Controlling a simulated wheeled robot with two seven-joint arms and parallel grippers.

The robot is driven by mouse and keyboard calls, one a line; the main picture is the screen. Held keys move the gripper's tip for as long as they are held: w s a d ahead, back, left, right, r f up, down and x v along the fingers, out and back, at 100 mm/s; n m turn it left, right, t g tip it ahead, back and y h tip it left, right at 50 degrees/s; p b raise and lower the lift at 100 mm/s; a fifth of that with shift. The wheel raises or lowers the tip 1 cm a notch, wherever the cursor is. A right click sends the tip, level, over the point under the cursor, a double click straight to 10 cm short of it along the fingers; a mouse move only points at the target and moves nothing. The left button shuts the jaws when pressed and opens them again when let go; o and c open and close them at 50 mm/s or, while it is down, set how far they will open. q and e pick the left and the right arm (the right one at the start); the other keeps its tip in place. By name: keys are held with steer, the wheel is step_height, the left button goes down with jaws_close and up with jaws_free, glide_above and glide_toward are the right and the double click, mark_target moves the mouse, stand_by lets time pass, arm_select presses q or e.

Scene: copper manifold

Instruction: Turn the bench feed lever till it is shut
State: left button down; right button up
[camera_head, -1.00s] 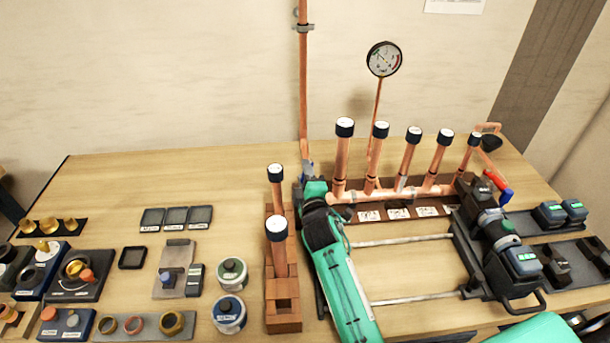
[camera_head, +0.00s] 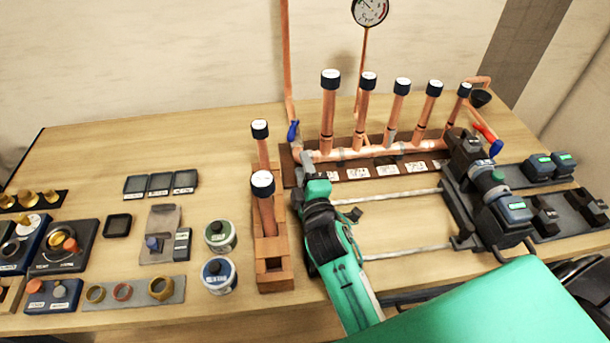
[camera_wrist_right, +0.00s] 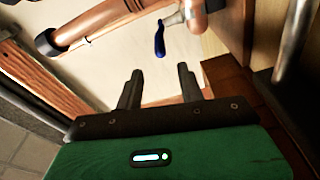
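The blue bench feed lever (camera_head: 293,130) sits at the left end of the copper manifold (camera_head: 370,152), by the foot of the tall wall pipe. It stands roughly upright in the head view. In the right wrist view the blue lever (camera_wrist_right: 159,38) hangs from its pale valve fitting, beyond the fingertips. My right gripper (camera_head: 304,168) is in front of the lever, apart from it. Its two fingers (camera_wrist_right: 159,82) are spread with nothing between them. My left gripper is not in view.
A red lever (camera_head: 487,138) is at the manifold's right end. Capped copper tubes stand in a wooden block (camera_head: 275,267) left of my right gripper. Pale rails (camera_head: 400,248) and a dark clamp machine (camera_head: 490,200) lie right. The back left bench is clear.

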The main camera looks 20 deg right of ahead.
steer(key=shift+s, duration=0.65)
